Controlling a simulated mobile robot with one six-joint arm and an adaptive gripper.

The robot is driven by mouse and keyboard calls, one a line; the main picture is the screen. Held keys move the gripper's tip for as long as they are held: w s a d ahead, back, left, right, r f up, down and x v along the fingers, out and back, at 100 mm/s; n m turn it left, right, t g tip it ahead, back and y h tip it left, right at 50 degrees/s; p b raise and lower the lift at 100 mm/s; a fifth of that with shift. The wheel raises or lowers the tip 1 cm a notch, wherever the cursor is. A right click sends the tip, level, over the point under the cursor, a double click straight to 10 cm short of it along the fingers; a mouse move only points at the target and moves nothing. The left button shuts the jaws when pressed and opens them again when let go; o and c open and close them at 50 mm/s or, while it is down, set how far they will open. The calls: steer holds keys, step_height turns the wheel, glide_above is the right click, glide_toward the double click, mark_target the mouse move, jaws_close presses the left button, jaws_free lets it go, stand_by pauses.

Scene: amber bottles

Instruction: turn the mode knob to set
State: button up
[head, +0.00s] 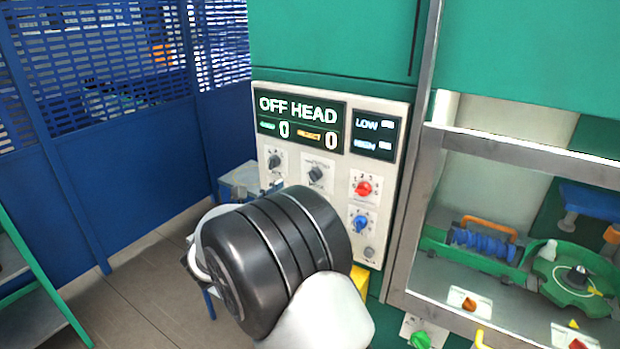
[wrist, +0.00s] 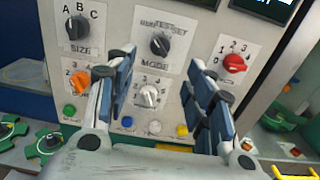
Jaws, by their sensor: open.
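The mode knob (wrist: 160,44) is a dark grey knob on a white label marked MODE, at the top middle of the wrist view. Its position words are blurred, and I cannot tell firmly which one it points to. It also shows in the head view (head: 317,174), just above my dark arm link. My gripper (wrist: 161,66) is open and empty, its fingers apart below and to either side of the knob in the picture. I see no contact with the knob. In the head view my arm hides the fingers. The display (head: 299,122) reads OFF HEAD, with two zeros.
Close around are the size knob (wrist: 77,28), red knob (wrist: 234,63), orange knob (wrist: 80,85) and white knob (wrist: 150,95). Buttons line the panel's lower part, including a yellow one (wrist: 182,131). A framed machine window (head: 520,215) stands to the right.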

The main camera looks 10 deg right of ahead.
mark_target(311, 178)
steer(key=x, duration=1)
steer(key=shift+d+p, duration=0.1)
steer(key=shift+p, duration=0.25)
steer(key=c, duration=1.1)
